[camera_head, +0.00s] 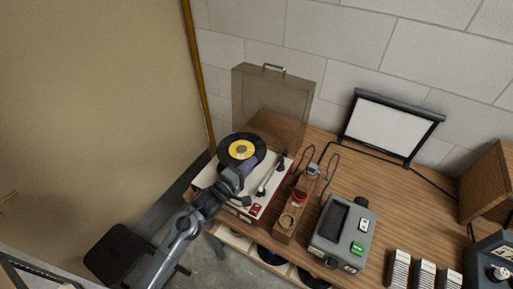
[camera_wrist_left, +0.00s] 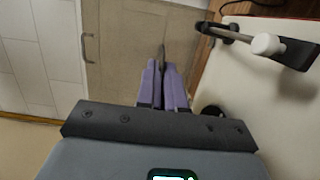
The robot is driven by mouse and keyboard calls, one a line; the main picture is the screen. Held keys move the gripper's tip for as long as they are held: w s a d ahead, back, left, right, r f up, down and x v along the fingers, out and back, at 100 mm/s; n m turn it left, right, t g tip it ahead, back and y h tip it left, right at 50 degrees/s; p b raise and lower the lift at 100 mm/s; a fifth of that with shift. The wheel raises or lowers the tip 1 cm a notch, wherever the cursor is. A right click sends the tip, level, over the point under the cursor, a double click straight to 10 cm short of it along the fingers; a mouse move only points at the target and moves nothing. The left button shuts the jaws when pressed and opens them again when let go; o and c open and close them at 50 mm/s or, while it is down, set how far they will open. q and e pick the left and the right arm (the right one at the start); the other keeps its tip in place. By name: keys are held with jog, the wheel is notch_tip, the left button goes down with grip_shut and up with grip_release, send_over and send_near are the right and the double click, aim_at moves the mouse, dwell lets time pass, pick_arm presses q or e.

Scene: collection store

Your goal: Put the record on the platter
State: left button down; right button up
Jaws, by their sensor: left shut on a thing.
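The black record with a yellow label (camera_head: 242,149) is over the back left of the turntable in the head view. My left gripper (camera_head: 243,170) is shut on its near edge with purple fingers. In the left wrist view the fingers (camera_wrist_left: 165,85) are closed around the record, which shows as a thin dark edge (camera_wrist_left: 162,55). The turntable (camera_head: 283,185) has a white top, red front and a tonearm (camera_head: 268,180) on its right. The platter is hidden behind the record and my arm; the record's height above it is unclear. My right gripper is not in view.
The turntable's smoky lid (camera_head: 270,95) stands open behind. Right of the turntable are a narrow wooden holder (camera_head: 284,225) and a grey device (camera_head: 340,235) on the wooden table (camera_head: 400,190). A white screen (camera_head: 390,125) stands at the back.

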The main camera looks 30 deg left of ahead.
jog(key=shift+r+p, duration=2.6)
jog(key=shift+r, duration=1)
pick_arm(q)
jog(key=s+a+f+h+b, duration=0.1)
jog(key=f, duration=0.1)
jog(key=s+a+f+m+b, duration=0.1)
jog(key=a+f+b, duration=0.1)
jog(key=s+a+f+h+b, duration=0.1)
jog(key=f, duration=0.2)
jog(key=shift+s+a+m+g+h+b, duration=0.2)
jog(key=shift+m+g+h+b, duration=0.1)
jog(key=shift+m+g, duration=0.1)
jog(key=shift+f, duration=0.45)
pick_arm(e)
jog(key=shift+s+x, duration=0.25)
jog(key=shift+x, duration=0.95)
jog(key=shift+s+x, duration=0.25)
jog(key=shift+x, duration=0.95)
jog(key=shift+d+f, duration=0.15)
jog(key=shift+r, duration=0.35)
pick_arm(q)
jog(key=shift+p, duration=0.5)
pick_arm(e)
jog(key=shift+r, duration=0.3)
pick_arm(q)
jog(key=shift+f, duration=0.1)
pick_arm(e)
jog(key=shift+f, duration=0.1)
